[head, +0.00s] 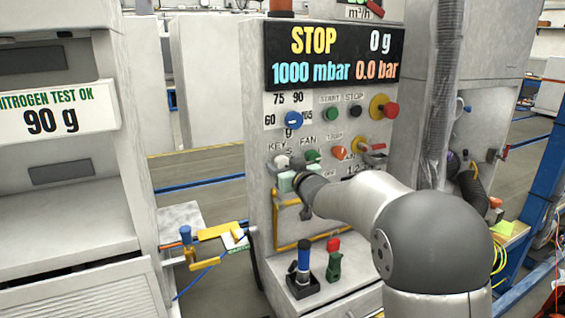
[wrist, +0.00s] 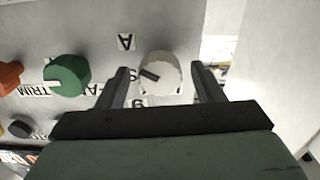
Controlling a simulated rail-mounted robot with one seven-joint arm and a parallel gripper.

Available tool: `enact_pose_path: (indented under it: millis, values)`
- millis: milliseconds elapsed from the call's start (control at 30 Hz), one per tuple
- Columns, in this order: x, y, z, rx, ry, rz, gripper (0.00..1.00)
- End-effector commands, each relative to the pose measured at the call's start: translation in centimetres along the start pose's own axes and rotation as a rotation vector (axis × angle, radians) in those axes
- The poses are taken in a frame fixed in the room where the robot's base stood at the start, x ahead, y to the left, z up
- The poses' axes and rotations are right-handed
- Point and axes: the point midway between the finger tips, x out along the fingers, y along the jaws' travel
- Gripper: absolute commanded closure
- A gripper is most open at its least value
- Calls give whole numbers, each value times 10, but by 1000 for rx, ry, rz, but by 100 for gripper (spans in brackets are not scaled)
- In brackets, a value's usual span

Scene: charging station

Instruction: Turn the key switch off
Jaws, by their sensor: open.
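The key switch is a round pale grey-white knob (wrist: 166,80) with a short dark slot or mark on its face, slanted in the wrist view. In the head view the knob (head: 281,161) shows under the KEY label, partly hidden by my gripper. My gripper (wrist: 159,68) is open, with one dark finger on each side of the knob. Gaps show between the fingers and the knob, and nothing is gripped. In the head view my gripper (head: 291,176) is in front of the panel's lower left. Whether the fingers reach the panel face, I cannot tell.
Beside the key switch are the green FAN knob (wrist: 68,75) and the orange TRIM knob (wrist: 10,75). The display (head: 334,55) reads STOP. Joysticks (head: 333,260) stand below.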

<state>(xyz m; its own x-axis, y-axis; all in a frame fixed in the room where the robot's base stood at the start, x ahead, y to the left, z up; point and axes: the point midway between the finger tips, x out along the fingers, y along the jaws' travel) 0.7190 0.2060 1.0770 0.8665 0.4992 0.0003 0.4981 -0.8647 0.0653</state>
Motion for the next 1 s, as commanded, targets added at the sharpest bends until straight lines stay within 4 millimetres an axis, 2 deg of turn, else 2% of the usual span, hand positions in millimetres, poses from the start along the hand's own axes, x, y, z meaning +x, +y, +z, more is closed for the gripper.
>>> enact_pose_path:
  millis: [167,433,467,600,633,1000]
  values:
    - [13,-1,0,0,-1,-1,39]
    - [14,0,0,0,-1,0,39]
    - [14,0,0,0,-1,0,42]
    - [14,0,0,0,-1,0,81]
    - [14,0,0,0,-1,0,83]
    - [14,0,2,-46,1,0,83]
